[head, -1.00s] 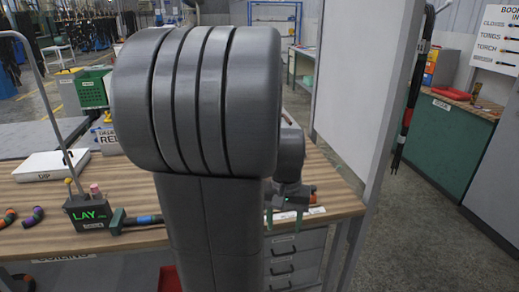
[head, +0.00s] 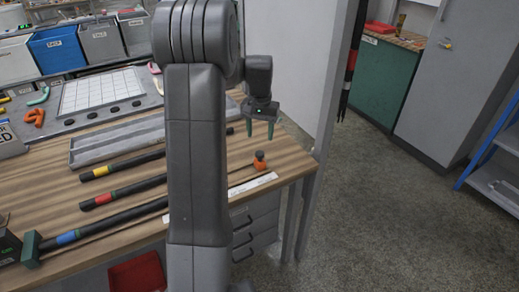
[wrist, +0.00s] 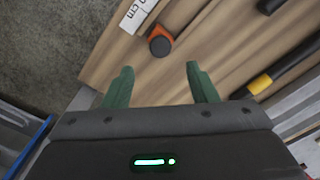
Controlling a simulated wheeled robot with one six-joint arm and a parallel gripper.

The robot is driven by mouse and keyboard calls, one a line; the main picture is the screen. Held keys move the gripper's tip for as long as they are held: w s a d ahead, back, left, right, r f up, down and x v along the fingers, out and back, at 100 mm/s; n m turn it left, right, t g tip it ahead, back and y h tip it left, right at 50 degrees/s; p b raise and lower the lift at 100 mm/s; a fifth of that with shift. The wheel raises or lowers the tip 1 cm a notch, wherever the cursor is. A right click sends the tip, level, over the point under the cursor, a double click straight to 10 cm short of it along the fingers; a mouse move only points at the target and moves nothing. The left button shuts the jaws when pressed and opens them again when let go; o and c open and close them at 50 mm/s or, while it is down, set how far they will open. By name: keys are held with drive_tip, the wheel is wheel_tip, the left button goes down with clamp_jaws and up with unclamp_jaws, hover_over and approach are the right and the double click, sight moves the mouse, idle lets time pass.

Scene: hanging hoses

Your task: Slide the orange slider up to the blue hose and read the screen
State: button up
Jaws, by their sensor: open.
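The orange slider (head: 260,161), with a dark round knob, stands near the right end of the wooden bench, behind a white label strip. It also shows in the wrist view (wrist: 165,37), beyond my fingertips. My gripper (head: 260,130) hangs open and empty above the slider, apart from it; its two green fingers show in the wrist view (wrist: 159,68). The blue-banded black hose (head: 68,237) lies at the front left, with a green block at its left end. My arm hides part of the bench. A dark box (head: 8,246) is cut off at the left edge; no screen text is readable.
Black hoses with a yellow band (head: 101,171) and a red band (head: 103,198) lie behind the blue one. A grey tray (head: 120,142) lies behind them. A white panel and post (head: 333,100) stand right of the bench. A red bin (head: 135,273) is below the front.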

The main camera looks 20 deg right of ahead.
sight(260, 153)
wheel_tip(260, 153, down, 8)
drive_tip(key=shift+f, duration=0.1)
drive_tip(key=shift+c, duration=0.2)
clamp_jaws()
